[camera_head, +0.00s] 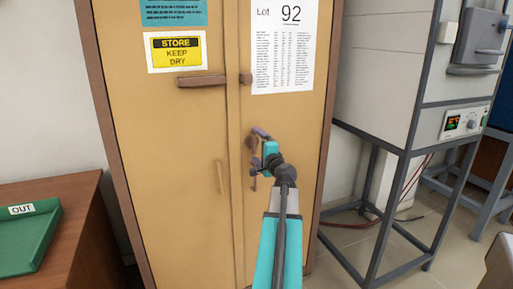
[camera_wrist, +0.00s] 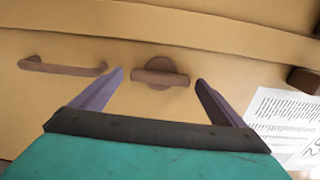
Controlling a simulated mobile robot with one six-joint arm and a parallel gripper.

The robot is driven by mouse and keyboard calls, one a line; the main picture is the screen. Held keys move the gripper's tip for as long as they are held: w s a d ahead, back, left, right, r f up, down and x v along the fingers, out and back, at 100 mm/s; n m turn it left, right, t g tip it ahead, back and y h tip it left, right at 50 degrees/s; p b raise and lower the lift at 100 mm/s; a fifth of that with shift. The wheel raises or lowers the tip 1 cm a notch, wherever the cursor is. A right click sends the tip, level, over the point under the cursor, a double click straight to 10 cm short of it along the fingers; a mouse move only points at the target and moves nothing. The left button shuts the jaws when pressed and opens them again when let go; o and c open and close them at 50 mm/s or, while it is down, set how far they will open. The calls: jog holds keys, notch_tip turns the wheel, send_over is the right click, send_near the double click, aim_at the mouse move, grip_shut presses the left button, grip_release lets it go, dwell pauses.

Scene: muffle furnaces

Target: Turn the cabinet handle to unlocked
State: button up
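The tan two-door cabinet (camera_head: 190,130) stands in front of me. Its turn handle (camera_wrist: 160,73), a brown bar on a round base, is on the right door near the seam. In the wrist view the bar lies roughly parallel to the seam between the doors. My gripper (camera_wrist: 158,80) is open, with one finger on each side of the handle and visible gaps to it. I cannot tell whether the fingers reach its depth. In the head view my gripper (camera_head: 258,153) is in front of the right door and partly hides the handle.
A latch bar (camera_head: 202,80) crosses the left door, which has a slim vertical pull (camera_head: 220,177). Another pull (camera_wrist: 62,67) sits beside the turn handle. A Lot 92 sheet (camera_head: 284,45) hangs above. A furnace stand (camera_head: 400,150) is right; a desk with a green tray (camera_head: 48,236) is left.

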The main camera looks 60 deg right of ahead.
jog(key=shift+s, duration=0.1)
jog(key=b+v, duration=0.5)
jog(key=v, duration=0.6)
jog(key=shift+a, duration=0.15)
dwell(0.5)
jog(key=b+v, duration=0.2)
jog(key=b, duration=0.3)
jog(key=shift+f+b, duration=0.1)
jog(key=shift+b, duration=0.3)
jog(key=shift+s+a+b, duration=0.15)
jog(key=shift+s+b, duration=0.1)
jog(key=shift+b, duration=0.4)
dwell(0.4)
